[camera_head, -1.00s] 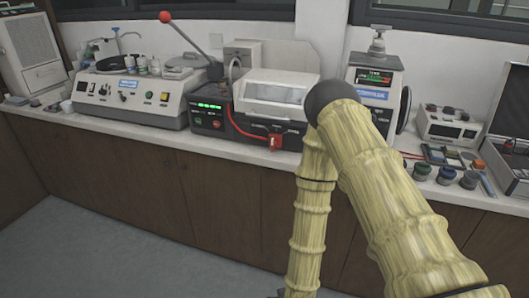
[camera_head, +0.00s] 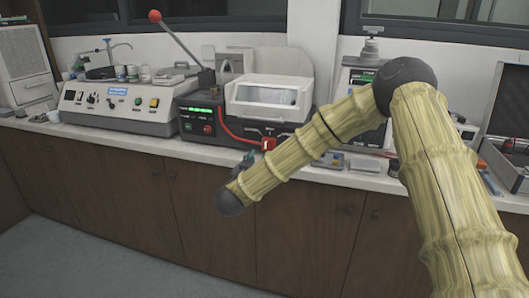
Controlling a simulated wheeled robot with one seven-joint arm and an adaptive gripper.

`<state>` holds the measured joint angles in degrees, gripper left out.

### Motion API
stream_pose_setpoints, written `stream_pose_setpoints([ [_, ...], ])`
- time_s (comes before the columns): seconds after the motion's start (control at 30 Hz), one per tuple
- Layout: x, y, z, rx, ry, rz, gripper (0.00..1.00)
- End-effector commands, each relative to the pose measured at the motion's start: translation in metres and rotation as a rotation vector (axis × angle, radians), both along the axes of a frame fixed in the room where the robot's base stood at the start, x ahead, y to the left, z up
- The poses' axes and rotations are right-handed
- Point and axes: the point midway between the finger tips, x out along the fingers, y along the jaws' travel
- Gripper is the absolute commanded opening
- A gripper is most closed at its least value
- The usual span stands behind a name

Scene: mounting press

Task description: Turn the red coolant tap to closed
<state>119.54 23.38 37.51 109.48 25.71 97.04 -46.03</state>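The red coolant tap (camera_head: 268,144) sits low on the front of the mounting press (camera_head: 262,108), at the end of a red hose (camera_head: 232,136). It is small, and I cannot tell from its angle whether it is open or closed. My yellow, bamboo-like arm reaches in from the right, with a black joint in front of the cabinets. A small dark part that appears to be my gripper (camera_head: 247,158) shows just above the arm, below and left of the tap. It looks apart from the tap. Its fingers are mostly hidden and too small to read.
The press has a clear-lidded chamber and a long lever with a red knob (camera_head: 154,16). A grinder-polisher (camera_head: 120,103) stands to the left. A hardness tester (camera_head: 362,75) is behind my arm at right. The counter's front strip (camera_head: 170,150) below the press is mostly clear.

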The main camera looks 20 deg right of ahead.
Motion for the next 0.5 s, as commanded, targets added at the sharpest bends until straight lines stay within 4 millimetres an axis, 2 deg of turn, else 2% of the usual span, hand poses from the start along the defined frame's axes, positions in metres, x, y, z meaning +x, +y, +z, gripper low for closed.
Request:
stream_pose_setpoints([
  [0.3,0.043,-0.030,-0.001,0.001,-0.001,-0.001,0.33],
  [0.5,0.060,-0.040,-0.001,0.001,0.000,0.002,0.33],
])
